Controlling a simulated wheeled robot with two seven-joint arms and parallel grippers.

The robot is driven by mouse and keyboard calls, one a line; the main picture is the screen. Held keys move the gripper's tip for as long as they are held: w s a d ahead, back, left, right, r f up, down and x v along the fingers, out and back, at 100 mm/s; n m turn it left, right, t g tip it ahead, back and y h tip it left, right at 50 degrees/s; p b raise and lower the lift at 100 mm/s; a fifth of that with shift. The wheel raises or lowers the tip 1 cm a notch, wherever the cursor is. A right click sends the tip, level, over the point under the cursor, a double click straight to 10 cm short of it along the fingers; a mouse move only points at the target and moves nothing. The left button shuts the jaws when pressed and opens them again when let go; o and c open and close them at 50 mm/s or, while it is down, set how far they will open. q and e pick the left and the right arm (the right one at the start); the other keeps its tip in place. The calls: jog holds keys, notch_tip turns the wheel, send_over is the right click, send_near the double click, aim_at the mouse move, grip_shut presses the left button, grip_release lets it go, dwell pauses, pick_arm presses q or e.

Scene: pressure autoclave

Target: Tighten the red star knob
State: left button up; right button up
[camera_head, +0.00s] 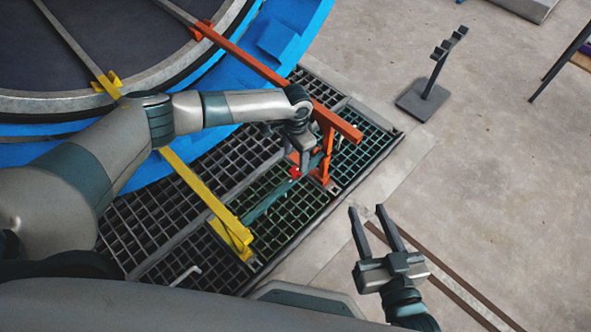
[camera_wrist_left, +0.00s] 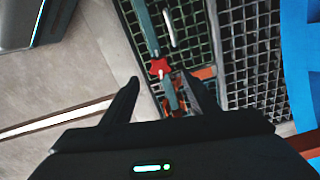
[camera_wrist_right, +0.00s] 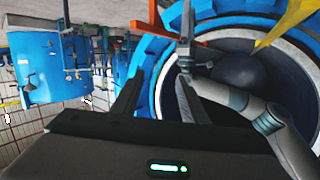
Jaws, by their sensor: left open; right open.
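The red star knob (camera_head: 295,172) is small and sits on a teal bar under the end of the orange arm, above the floor grating. It also shows in the left wrist view (camera_wrist_left: 159,67), ahead of the fingertips and between their lines. My left gripper (camera_head: 306,160) points down close to the knob. In the left wrist view its two fingers (camera_wrist_left: 163,82) are apart with nothing clearly gripped; I cannot tell whether either finger touches the knob. My right gripper (camera_head: 368,212) is open and empty, over the concrete floor to the right of the knob. The knob is out of sight in the right wrist view.
The blue autoclave (camera_head: 285,40) with its round door fills the upper left. The orange arm (camera_head: 345,126) and a yellow arm (camera_head: 205,190) extend over the grating (camera_head: 165,212). A dark stand (camera_head: 425,98) is at the upper right. Concrete floor at right is mostly clear.

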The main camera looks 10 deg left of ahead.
aim_at(295, 172)
pick_arm(q)
notch_tip(295, 172, down, 6)
jog(key=shift+f+b, duration=0.25)
jog(key=shift+b, duration=0.55)
jog(key=shift+f, duration=0.5)
pick_arm(e)
notch_tip(295, 172, up, 7)
jog(key=a+t+y, duration=0.1)
jog(key=t, duration=0.3)
jog(key=shift+s+a+r+t+y, duration=0.2)
jog(key=shift+s+t+y, duration=0.1)
pick_arm(q)
jog(key=c, duration=1.1)
